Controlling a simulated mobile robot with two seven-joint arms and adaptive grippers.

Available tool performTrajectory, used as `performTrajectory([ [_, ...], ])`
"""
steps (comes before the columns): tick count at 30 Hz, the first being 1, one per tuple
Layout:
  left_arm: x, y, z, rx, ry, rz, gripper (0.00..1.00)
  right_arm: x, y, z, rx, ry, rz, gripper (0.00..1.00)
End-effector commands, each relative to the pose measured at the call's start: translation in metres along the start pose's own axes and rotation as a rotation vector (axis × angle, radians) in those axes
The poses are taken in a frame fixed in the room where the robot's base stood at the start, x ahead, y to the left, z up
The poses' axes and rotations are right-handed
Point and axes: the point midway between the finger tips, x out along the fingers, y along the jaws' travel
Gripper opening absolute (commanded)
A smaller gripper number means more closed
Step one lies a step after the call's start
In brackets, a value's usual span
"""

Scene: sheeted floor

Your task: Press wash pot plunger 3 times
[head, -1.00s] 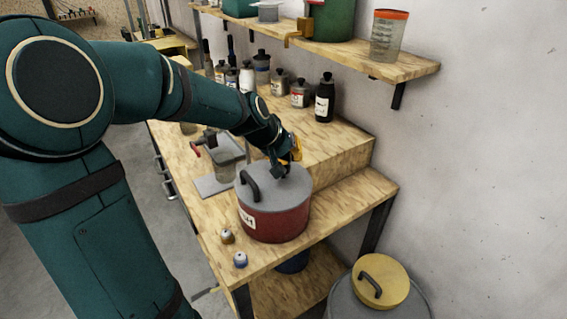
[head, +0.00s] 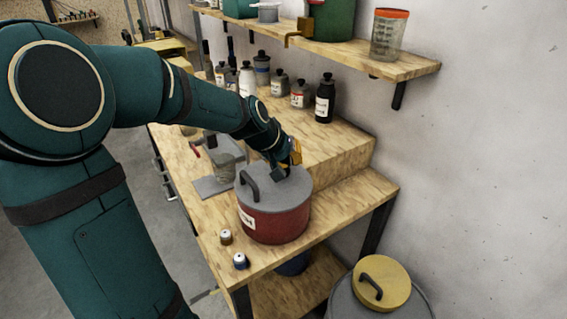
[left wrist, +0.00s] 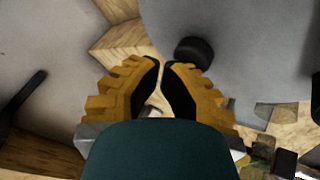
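The wash pot (head: 272,215) is a red pot with a grey lid and a black arched handle, standing on the lower worktop. My left gripper (head: 281,171) is just above the back part of the lid. In the left wrist view, the left gripper's (left wrist: 163,66) yellow fingers with black pads come together at the tips, with nothing seen between them. A round black knob (left wrist: 194,51), seemingly the plunger, shows on a grey surface just beyond the fingertips. Contact between them cannot be told. My right gripper is not in view.
Several bottles (head: 300,94) stand on the raised step behind the pot. A clear container (head: 222,160) is left of the pot. A shelf (head: 408,69) hangs above, and a yellow-lidded bin (head: 391,283) stands at lower right.

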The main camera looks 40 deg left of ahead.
Motion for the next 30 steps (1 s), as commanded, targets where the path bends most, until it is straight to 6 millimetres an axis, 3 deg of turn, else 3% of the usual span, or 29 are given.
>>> performTrajectory([
  [11,-0.002,0.001,0.000,-0.001,-0.004,-0.001,0.00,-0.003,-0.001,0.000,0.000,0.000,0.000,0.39],
  [30,-0.026,0.014,-0.014,0.000,-0.002,0.000,0.00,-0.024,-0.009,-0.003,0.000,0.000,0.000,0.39],
])
